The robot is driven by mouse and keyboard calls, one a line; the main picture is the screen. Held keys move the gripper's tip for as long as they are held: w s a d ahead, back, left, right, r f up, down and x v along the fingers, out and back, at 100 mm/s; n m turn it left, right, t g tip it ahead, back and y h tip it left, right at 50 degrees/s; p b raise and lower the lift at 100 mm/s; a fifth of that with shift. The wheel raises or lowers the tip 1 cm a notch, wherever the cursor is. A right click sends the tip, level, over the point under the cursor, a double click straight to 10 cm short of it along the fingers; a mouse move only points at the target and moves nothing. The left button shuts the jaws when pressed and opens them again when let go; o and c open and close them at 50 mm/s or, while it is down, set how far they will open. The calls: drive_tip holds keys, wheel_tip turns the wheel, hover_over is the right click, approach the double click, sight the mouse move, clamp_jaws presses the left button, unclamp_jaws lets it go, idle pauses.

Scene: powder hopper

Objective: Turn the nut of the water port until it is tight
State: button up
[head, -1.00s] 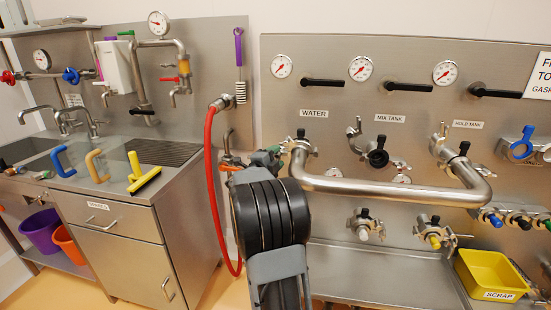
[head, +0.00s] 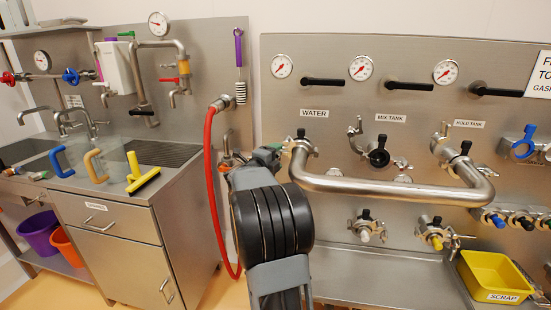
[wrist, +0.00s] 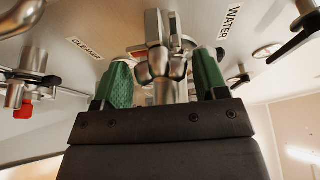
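The water port (head: 300,142) is under the WATER label in the head view, with a steel clamp around the end of the bent pipe. Its nut (wrist: 160,66) shows in the wrist view as a shiny lobed metal piece. My gripper (wrist: 163,82) has green pads, one on each side of the nut. The pads stand wide apart, and a narrow gap seems to show beside the nut; contact cannot be made out. In the head view my gripper (head: 274,151) is just left of the port, and my arm hides part of it.
The bent steel pipe (head: 390,186) runs right from the water port to the hold tank port. A red hose (head: 209,185) hangs to the left of my arm. A yellow scrap bin (head: 492,272) stands at the lower right.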

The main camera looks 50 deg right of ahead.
drive_tip(key=shift+o, duration=0.8)
drive_tip(key=shift+r, duration=0.1)
drive_tip(key=shift+r+n+h+p, duration=0.1)
drive_tip(key=shift+n+h+p, duration=0.3)
drive_tip(key=shift+n+p, duration=0.6)
drive_tip(key=s+a+f+b, duration=0.2)
drive_tip(key=a, duration=1.1)
drive_tip(key=w+a+r+n+t+y+p, duration=0.2)
drive_tip(key=a+n+t+y+p, duration=0.1)
drive_tip(key=a+n+t+y, duration=0.2)
drive_tip(key=w+a+r+n+t+y+p, duration=0.3)
drive_tip(key=a+n+t+y, duration=0.3)
drive_tip(key=a+n+y, duration=0.3)
drive_tip(key=shift+w+a+r+n+p, duration=0.3)
drive_tip(key=shift+a+n+p, duration=0.3)
drive_tip(key=shift+a+n, duration=1.5)
drive_tip(key=shift+d, duration=0.25)
